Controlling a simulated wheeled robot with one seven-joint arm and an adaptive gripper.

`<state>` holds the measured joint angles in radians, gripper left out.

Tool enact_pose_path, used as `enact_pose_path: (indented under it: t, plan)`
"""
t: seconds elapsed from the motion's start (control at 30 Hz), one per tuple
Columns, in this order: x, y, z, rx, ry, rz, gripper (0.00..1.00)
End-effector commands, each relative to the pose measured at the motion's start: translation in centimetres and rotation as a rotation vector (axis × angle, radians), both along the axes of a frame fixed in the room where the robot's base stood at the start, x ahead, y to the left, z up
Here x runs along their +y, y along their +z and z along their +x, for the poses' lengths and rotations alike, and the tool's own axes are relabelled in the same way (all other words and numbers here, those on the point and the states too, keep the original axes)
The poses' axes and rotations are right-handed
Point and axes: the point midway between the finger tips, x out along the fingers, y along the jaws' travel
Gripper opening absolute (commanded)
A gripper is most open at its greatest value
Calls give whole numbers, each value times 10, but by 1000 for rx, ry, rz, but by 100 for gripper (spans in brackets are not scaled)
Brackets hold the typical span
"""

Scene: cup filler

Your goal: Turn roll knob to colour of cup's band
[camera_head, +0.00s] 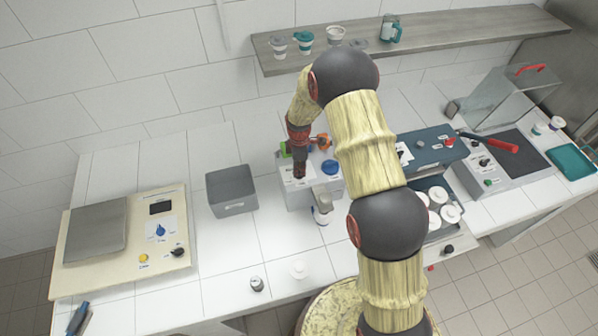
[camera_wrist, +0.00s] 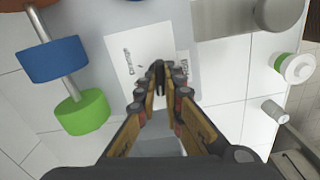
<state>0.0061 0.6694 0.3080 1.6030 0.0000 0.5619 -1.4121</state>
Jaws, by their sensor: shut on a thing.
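The filler machine (camera_head: 331,189) is a light box on the counter. Blue (camera_head: 331,167), green (camera_head: 285,150) and orange (camera_head: 323,141) rolls stand on it. In the wrist view the blue roll (camera_wrist: 53,60) and green roll (camera_wrist: 82,111) sit on a metal rod at the left. A cup (camera_head: 322,216) stands in front of the machine; in the wrist view a cup (camera_wrist: 297,69) with a green band shows at the right. My gripper (camera_wrist: 160,84) points down at the white label panel (camera_wrist: 125,52) and is shut on a small dark knob (camera_wrist: 158,70). The fingertips partly hide the knob.
A grey bin (camera_head: 232,202) and a cream scale panel (camera_head: 117,274) stand to the left. A blue-grey machine (camera_head: 431,152) and a tray of white cups (camera_head: 437,195) stand to the right. A shelf (camera_head: 450,33) is above.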

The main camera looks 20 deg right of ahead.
Motion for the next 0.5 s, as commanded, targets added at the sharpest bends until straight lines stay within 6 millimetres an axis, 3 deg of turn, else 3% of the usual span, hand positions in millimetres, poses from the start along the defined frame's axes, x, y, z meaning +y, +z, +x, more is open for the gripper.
enact_pose_path:
  t: [0.5]
  plan:
    - [0,-2,2,-4,-473,1,0]
